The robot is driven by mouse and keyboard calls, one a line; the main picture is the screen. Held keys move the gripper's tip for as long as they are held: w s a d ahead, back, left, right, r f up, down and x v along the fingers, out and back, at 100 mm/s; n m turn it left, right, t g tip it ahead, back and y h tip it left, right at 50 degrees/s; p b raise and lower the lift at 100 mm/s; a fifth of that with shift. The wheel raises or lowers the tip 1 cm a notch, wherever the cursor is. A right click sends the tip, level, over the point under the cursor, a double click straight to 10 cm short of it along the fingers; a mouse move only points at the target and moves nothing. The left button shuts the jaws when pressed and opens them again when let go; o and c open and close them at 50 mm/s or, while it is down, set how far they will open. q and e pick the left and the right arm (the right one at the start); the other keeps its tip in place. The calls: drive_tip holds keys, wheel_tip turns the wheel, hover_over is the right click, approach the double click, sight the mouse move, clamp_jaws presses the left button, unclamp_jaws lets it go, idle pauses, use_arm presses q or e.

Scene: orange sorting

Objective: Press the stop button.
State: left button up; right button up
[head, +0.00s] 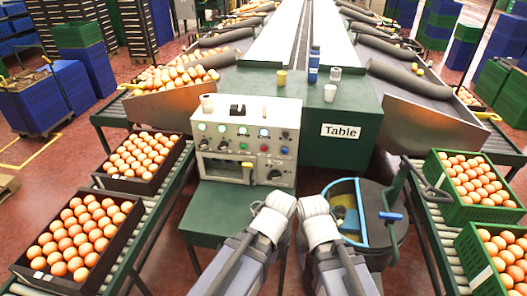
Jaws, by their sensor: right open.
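A cream control box (247,142) stands on the green table in the middle of the head view. Its sloped front carries several small buttons, lamps and knobs in green, white, blue, red and black. Which one is the stop button is too small to tell. My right gripper (314,207) is below and to the right of the box, apart from it, open with nothing seen in it. My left gripper (277,203) is close beside it, just below the box's lower right corner. Its fingers are not clear.
Brown crates of oranges (42,282) lie on the left roller conveyor, green crates (436,183) on the right one. A dark bin (392,243) with a blue rim stands right of my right arm. Cups and a blue bottle (314,66) stand behind the box.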

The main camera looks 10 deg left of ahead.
use_arm(q)
clamp_jaws()
idle(1.3)
